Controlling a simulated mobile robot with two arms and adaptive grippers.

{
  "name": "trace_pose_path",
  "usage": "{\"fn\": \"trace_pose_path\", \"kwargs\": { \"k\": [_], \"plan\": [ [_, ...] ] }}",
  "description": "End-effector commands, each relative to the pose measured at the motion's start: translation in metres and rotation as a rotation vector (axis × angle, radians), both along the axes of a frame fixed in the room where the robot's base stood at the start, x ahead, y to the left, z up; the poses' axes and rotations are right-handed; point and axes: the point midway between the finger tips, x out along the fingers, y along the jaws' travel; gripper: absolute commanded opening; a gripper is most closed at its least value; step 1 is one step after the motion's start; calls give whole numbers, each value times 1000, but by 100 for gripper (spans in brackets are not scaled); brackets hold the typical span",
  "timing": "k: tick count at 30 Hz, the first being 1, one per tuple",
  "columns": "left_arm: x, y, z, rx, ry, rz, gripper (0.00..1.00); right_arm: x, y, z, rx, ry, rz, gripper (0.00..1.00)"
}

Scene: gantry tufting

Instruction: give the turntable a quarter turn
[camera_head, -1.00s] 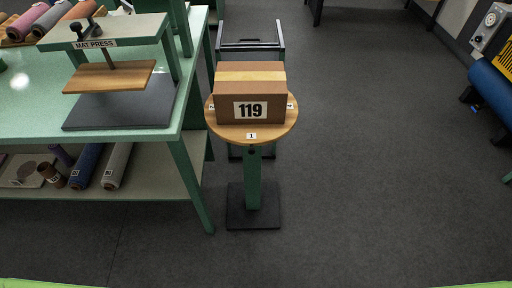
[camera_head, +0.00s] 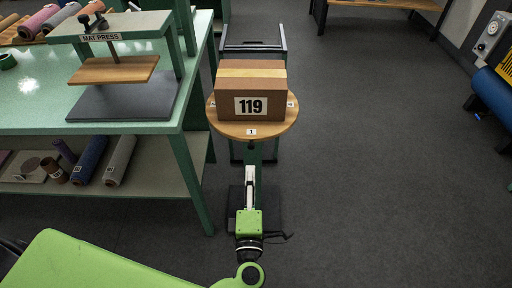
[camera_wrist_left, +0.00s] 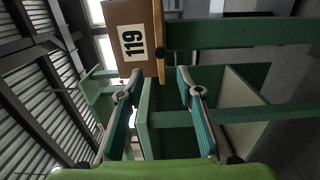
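The turntable (camera_head: 225,128) is a round wooden disc on a green post with a dark foot. It bears small labels, the "1" facing the front. A brown box (camera_head: 252,89) marked 119 sits on it. In the left wrist view the turntable's edge (camera_wrist_left: 159,68) appears sideways with a dark knob (camera_wrist_left: 158,53), beside the box (camera_wrist_left: 131,40). My left gripper (camera_head: 250,172) is in front of the post, below the disc, and touches nothing that I can see. In the left wrist view its two fingers (camera_wrist_left: 155,88) are spread and empty. My right gripper is out of view.
A green table (camera_head: 40,110) with a mat press (camera_head: 118,68) stands left, close to the turntable. Its lower shelf (camera_head: 150,178) holds rolls. A dark-framed stand (camera_head: 252,47) is behind the turntable. The floor (camera_head: 390,150) to the right is clear.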

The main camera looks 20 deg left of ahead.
Motion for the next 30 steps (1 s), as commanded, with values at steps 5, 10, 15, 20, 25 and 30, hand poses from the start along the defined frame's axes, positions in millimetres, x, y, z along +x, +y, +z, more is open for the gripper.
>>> {"fn": "trace_pose_path", "kwargs": {
  "k": [5, 10, 15, 20, 25, 30],
  "plan": [
    [35, 9, 3, 5, -4, -2, 33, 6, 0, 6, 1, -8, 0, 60],
    [71, 20, 3, 6, -3, 0, 33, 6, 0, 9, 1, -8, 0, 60],
    [99, 28, 1, 6, -2, -2, 33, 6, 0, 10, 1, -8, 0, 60],
    [115, 32, 1, 4, -1, -2, 33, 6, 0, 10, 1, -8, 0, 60],
    [120, 34, 0, 4, 1, -2, 33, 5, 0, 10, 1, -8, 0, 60],
    [120, 34, 0, 4, 1, -2, 33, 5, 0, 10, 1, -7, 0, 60]
  ]
}}
